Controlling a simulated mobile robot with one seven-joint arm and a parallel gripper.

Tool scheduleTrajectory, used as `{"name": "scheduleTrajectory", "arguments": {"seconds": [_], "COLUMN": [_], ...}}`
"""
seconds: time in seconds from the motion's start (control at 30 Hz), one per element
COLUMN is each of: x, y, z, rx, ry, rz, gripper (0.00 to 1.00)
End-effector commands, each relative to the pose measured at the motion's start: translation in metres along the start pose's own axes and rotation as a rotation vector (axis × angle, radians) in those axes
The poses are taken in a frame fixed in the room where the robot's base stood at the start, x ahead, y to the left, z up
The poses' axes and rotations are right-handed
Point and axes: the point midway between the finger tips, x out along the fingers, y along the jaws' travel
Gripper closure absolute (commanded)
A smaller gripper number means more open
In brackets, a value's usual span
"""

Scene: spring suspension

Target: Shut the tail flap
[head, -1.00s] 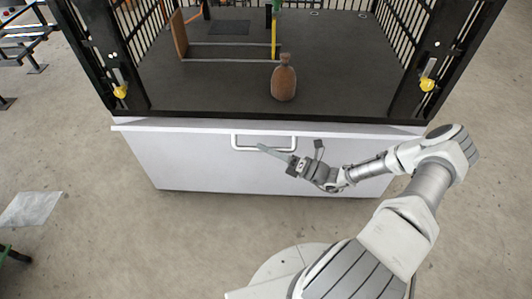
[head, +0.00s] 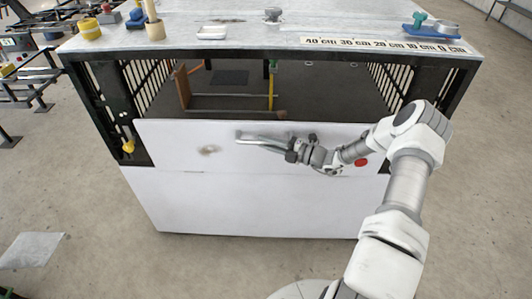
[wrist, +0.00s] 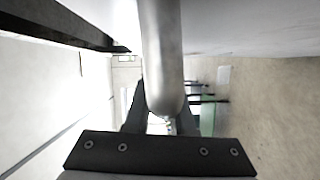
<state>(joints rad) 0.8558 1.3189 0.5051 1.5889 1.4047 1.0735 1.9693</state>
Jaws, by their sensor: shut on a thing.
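The tail flap (head: 180,135) is a white panel at the front of the black-framed cage. Its top edge stands partway up the opening, with a dark gap above it. It carries a brown smudge and a red spot. My gripper (head: 286,147) is at the flap's pale bar handle (head: 258,138) in the head view, near the flap's upper middle. In the wrist view the handle (wrist: 160,55) is a thick grey bar running between the fingers of my gripper (wrist: 160,112), which are shut on it. The fingertips are partly hidden by the bar.
A white panel (head: 240,205) lies below the flap. Inside, the top of a brown bottle (head: 281,114) shows just over the flap's edge. The cage top (head: 250,40) holds a ruler strip (head: 380,44), a knob and other small items. The floor to the left is mostly clear.

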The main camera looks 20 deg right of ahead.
Motion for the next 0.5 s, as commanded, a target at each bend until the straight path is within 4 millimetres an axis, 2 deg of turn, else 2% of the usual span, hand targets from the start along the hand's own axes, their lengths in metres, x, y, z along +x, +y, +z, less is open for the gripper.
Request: {"name": "scheduleTrajectory", "arguments": {"seconds": [0.07,0.5], "x": [0.003,0.007], "y": [0.006,0.011], "z": [0.006,0.016], "rx": [-0.004,-0.005], "ry": [0.001,-0.002], "rz": [0.008,0.008], "gripper": [1.0,1.0]}}
